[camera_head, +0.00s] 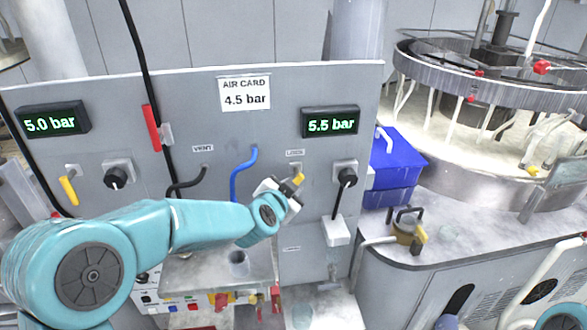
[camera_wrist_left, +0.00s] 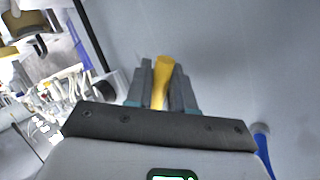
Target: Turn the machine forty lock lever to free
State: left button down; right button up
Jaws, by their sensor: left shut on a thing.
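A yellow lever (camera_head: 298,179) sits on the grey panel (camera_head: 240,130) just under a small label that seems to read LOCK (camera_head: 295,153). My left gripper (camera_head: 291,188) reaches in from the left and is shut on this lever. In the left wrist view the yellow lever (camera_wrist_left: 163,75) stands between the two grey fingers of the left gripper (camera_wrist_left: 162,92), its tip showing past them. The lever's base is hidden by the gripper. My right gripper is not in view.
A second yellow lever (camera_head: 68,190) is at the panel's left. Black knobs (camera_head: 117,175) and (camera_head: 347,177) sit below displays reading 5.0 bar (camera_head: 54,121) and 5.5 bar (camera_head: 331,122). A card (camera_head: 245,95) says 4.5 bar. A blue hose (camera_head: 240,172) hangs beside the gripper.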

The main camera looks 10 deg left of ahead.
pick_arm(q)
jog(key=shift+a+r+m+g+y, duration=0.1)
jog(key=shift+r+m+g+y, duration=0.2)
jog(key=shift+m+y, duration=0.15)
jog(key=shift+s+a+r+m+g+y, duration=0.15)
jog(key=shift+a+r+m+g+y, duration=0.1)
jog(key=shift+m+g+y, duration=0.5)
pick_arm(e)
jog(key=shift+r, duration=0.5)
pick_arm(q)
jog(key=c, duration=1.1)
grip_release()
jog(key=shift+s, duration=0.1)
jog(key=v, duration=1.6)
jog(key=shift+s+a, duration=0.15)
jog(key=shift+s, duration=0.1)
jog(key=shift+w+f, duration=0.1)
jog(key=shift+w, duration=0.05)
